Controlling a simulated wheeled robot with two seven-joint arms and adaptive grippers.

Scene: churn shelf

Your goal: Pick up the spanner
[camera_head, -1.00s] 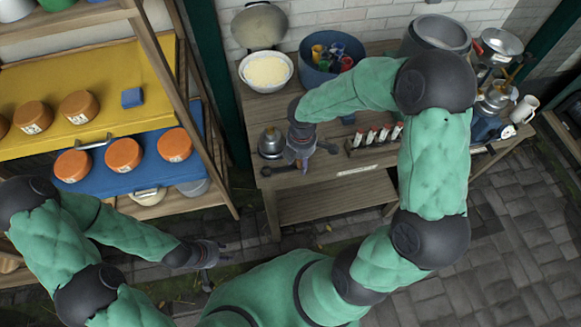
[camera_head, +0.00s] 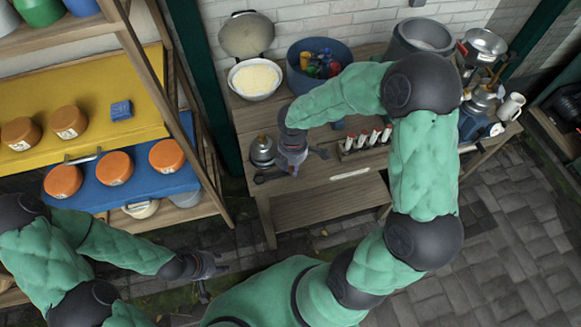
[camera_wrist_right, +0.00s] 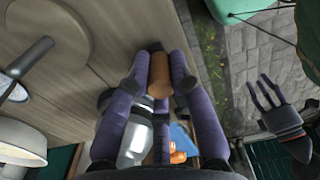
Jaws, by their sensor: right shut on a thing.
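The spanner (camera_head: 268,177) is dark and lies near the front left of the wooden workbench. In the head view its dark parts show on either side of my right gripper (camera_head: 293,166), which covers its middle.
The workbench (camera_head: 350,190) holds a small metal kettle (camera_head: 262,150) close beside my right gripper, a rack of small bottles (camera_head: 365,141), a white bowl (camera_head: 254,80) and a blue tub (camera_head: 320,68). A shelf with orange tubs (camera_head: 115,167) stands at left.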

